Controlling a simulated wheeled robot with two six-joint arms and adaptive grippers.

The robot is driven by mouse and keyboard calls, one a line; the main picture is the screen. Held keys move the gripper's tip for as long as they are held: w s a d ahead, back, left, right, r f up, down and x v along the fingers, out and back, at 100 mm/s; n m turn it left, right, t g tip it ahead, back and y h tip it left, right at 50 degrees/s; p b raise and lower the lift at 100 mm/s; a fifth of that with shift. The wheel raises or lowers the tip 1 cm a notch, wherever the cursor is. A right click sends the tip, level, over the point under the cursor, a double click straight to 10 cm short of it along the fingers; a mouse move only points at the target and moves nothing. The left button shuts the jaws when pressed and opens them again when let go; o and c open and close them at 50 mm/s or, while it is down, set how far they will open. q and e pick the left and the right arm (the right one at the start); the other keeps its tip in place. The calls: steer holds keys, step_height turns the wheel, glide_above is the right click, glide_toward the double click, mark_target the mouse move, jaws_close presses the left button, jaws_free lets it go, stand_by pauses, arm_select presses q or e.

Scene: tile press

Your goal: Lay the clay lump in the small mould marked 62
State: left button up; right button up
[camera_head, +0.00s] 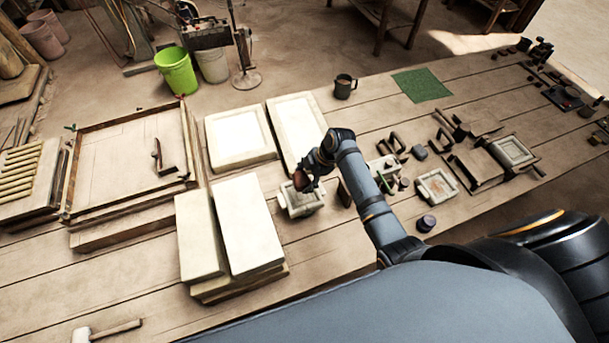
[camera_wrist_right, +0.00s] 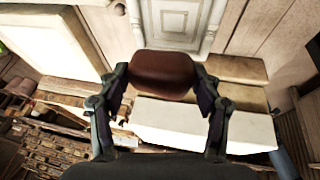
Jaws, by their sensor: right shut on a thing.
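The clay lump (camera_wrist_right: 162,72) is a smooth reddish-brown block between the fingers of my right gripper (camera_wrist_right: 160,88). In the head view the right gripper (camera_head: 302,180) is shut on the lump, over or just beside a small pale mould (camera_head: 302,203). The gripper and lump partly hide this mould. I cannot tell how high the lump is above it. Other small pale moulds lie to the right, one near the table's middle (camera_head: 437,187) and one farther right (camera_head: 512,152). No mark 62 is readable on any of them. My left gripper is out of view.
Two large pale framed moulds (camera_head: 240,138) lie behind my right gripper. Stacked pale slabs (camera_head: 249,225) stand to its left. A dark mug (camera_head: 344,87), a green mat (camera_head: 421,84) and a purple-lidded jar (camera_head: 427,223) stand on the table.

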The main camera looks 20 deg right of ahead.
step_height(320, 180, down, 7)
steer(key=b, duration=0.6)
steer(key=shift+f, duration=0.1)
steer(key=o, duration=1.4)
steer(key=shift+o, duration=0.2)
steer(key=v, duration=1.2)
steer(key=shift+a, duration=0.1)
